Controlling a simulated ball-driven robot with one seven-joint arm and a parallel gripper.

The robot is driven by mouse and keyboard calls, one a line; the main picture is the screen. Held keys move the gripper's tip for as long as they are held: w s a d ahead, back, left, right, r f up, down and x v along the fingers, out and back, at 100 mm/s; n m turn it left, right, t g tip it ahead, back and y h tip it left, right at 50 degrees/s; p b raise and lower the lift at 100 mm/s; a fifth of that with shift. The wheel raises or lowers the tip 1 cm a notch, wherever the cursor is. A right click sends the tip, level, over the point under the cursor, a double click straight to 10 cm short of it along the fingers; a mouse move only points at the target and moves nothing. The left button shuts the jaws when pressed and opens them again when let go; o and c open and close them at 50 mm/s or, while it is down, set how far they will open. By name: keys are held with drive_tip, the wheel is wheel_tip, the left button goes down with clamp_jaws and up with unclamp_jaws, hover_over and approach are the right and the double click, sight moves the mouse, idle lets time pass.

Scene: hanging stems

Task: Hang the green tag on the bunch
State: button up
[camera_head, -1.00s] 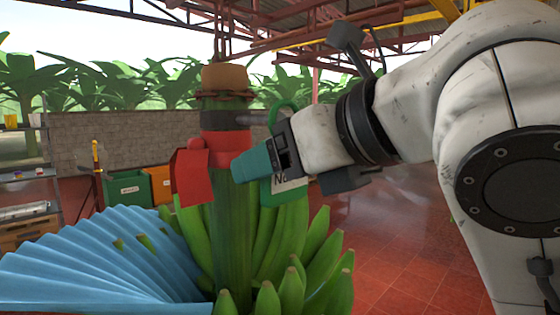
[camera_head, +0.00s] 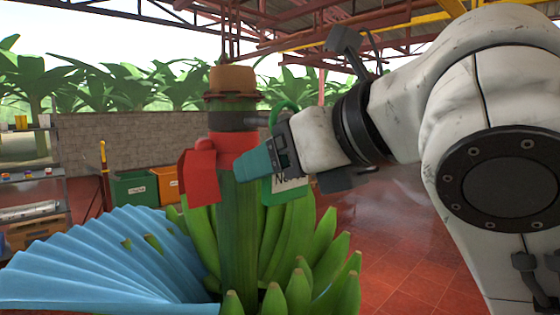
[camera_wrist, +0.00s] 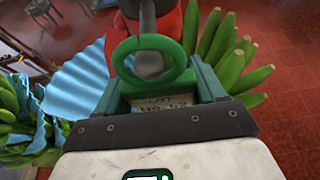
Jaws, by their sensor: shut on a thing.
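My gripper (camera_head: 258,164) is shut on the green tag (camera_head: 286,188), just right of the bunch's stem. The tag has a pale lettered face and a green ring (camera_wrist: 155,62) on top, standing above the fingers. The banana bunch (camera_head: 238,240) hangs with a thick green stem, a red band and a dark collar. A short grey peg (camera_head: 256,118) sticks out to the right from the collar, its tip close to the ring. In the wrist view, the peg's end (camera_wrist: 148,65) shows inside the ring's opening. I cannot tell whether it passes through.
A red tag (camera_head: 200,178) hangs on the stem's left side. A pleated blue sheet (camera_head: 90,260) spreads at the lower left. Green (camera_head: 134,188) and orange (camera_head: 167,184) bins and a shelf stand behind. Open red tiled floor lies to the right.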

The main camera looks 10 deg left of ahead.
drive_tip(key=shift+w+a, duration=0.65)
drive_tip(key=shift+a, duration=0.15)
idle(0.9)
drive_tip(key=shift+w+a+r, duration=0.2)
drive_tip(key=shift+r, duration=0.1)
idle(0.6)
drive_tip(key=shift+w+d, duration=0.15)
drive_tip(key=shift+w, duration=0.05)
